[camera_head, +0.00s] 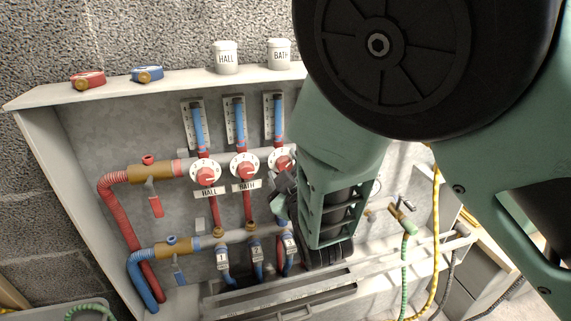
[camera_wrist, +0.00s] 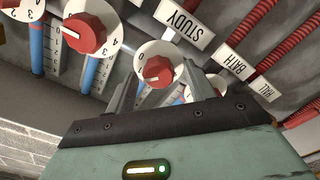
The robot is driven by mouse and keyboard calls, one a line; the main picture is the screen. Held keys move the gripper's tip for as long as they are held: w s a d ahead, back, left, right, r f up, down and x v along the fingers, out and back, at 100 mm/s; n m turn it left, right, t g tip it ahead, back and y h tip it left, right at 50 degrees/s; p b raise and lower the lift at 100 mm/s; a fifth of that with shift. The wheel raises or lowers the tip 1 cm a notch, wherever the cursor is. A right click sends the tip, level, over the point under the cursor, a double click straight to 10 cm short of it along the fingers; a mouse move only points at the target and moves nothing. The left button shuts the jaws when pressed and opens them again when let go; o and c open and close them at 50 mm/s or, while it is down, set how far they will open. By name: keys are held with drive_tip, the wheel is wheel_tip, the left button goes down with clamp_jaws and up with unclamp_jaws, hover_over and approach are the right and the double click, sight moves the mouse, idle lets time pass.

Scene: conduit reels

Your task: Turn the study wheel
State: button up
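The study wheel (camera_wrist: 158,70) is a white numbered dial with a red knob, beside the STUDY label (camera_wrist: 183,20) in the wrist view. It also shows partly in the head view (camera_head: 281,162), right of the BATH wheel, with my arm hiding its right side. My gripper (camera_wrist: 163,72) is open, one finger on each side of the study wheel in the wrist view. I cannot tell whether the fingers touch it. In the head view my gripper (camera_head: 283,192) is dark and mostly hidden, just below the wheel.
The HALL wheel (camera_head: 206,174) and BATH wheel (camera_head: 244,166) stand left of the study wheel. Another wheel (camera_wrist: 87,33) lies on its other side. Red and blue pipes with valves line the cabinet's left. White pots (camera_head: 226,58) stand on the top shelf.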

drive_tip(key=shift+s, duration=0.1)
drive_tip(key=p+v, duration=0.7)
drive_tip(key=v, duration=1)
drive_tip(key=shift+p, duration=0.4)
drive_tip(key=shift+d+r, duration=0.1)
